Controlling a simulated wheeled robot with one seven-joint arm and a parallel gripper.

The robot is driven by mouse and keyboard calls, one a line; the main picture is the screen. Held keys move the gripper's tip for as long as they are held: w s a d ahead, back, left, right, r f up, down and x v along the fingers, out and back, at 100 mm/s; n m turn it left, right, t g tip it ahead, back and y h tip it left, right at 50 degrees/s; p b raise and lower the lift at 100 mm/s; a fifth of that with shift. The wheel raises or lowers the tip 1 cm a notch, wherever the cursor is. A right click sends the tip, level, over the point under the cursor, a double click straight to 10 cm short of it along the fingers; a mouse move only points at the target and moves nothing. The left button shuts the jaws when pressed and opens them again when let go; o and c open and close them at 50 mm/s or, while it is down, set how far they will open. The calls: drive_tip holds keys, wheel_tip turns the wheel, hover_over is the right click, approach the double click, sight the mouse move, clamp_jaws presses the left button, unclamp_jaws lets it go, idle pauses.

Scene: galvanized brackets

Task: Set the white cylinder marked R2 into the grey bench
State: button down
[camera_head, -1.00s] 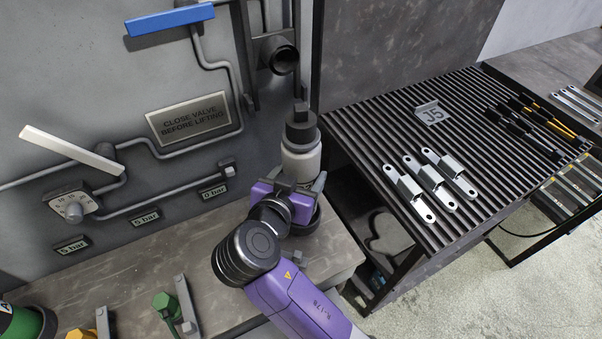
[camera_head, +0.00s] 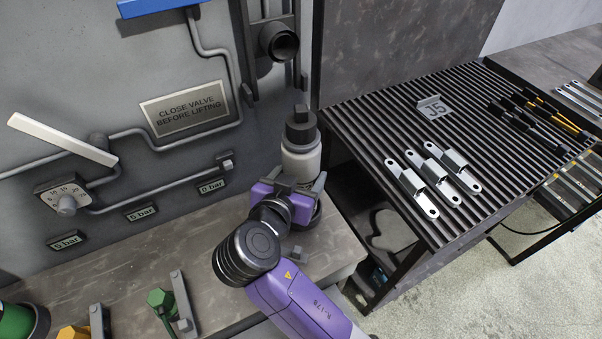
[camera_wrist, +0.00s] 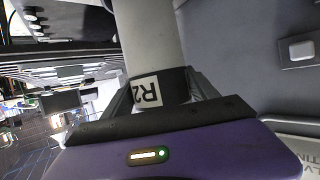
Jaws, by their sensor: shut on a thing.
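My gripper (camera_head: 302,182) is shut on the white cylinder (camera_head: 300,161), which stands upright in the jaws with a dark cap on top. In the wrist view the white cylinder (camera_wrist: 148,38) runs up between the fingers, and its R2 label on a dark band lies close to the jaws. The grey bench (camera_head: 110,262) runs along the wall under my gripper, with its right end below it. A dark round rim shows just below my gripper; I cannot tell whether it belongs to the cylinder or the bench. The cylinder's lower end is mostly hidden.
A slatted rack (camera_head: 380,125) at right holds several galvanized brackets (camera_head: 433,180) and a J5 tag (camera_head: 434,108). Pipes, a dark pipe mouth (camera_head: 279,42) and a warning plate (camera_head: 184,105) are on the wall behind. A green fitting (camera_head: 160,300) stands on the bench's left part.

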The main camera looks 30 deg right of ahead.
drive_tip(key=shift+f+b, duration=1.25)
drive_tip(key=shift+f, duration=0.05)
drive_tip(key=shift+c, duration=1.8)
unclamp_jaws()
drive_tip(key=shift+r, duration=0.1)
drive_tip(key=shift+o, duration=1)
drive_tip(key=shift+f, duration=0.3)
drive_tip(key=v, duration=0.8)
drive_tip(key=shift+r+b, duration=0.15)
drive_tip(key=shift+b, duration=0.2)
